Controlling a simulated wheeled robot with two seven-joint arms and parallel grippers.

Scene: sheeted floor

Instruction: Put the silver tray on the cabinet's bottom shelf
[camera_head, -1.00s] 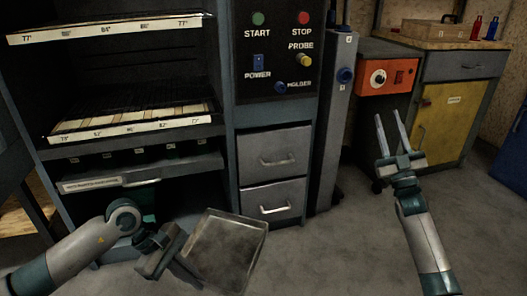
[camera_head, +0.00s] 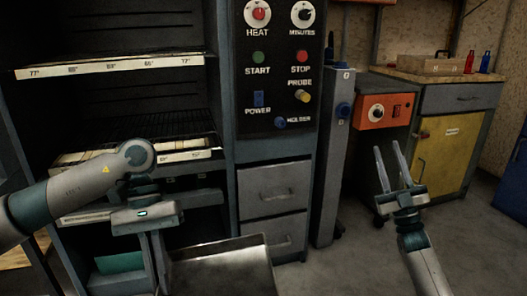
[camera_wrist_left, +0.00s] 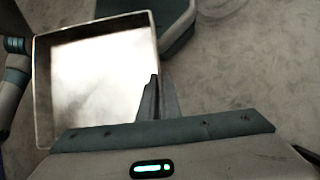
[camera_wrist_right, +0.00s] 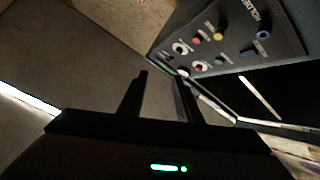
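The silver tray (camera_head: 225,268) is a shallow square pan at the bottom of the head view, cut off by its lower edge. It also shows in the left wrist view (camera_wrist_left: 95,85). My left gripper (camera_head: 157,270) points down, its fingers close together at the tray's side wall; in the left wrist view (camera_wrist_left: 157,88) they pinch that wall. The tray is in front of the cabinet (camera_head: 222,100), at its lower part. My left arm hides part of the lower shelves, and the bottom opening is dark. My right gripper (camera_head: 387,160) is open and empty, pointing up, right of the cabinet.
A wire rack (camera_head: 150,130) sits inside the cabinet above the lower part. Two drawers (camera_head: 275,190) and a control panel (camera_head: 280,70) are on its right side. A workbench with a yellow door (camera_head: 437,155) stands at the right. Grey floor (camera_head: 480,235) is clear there.

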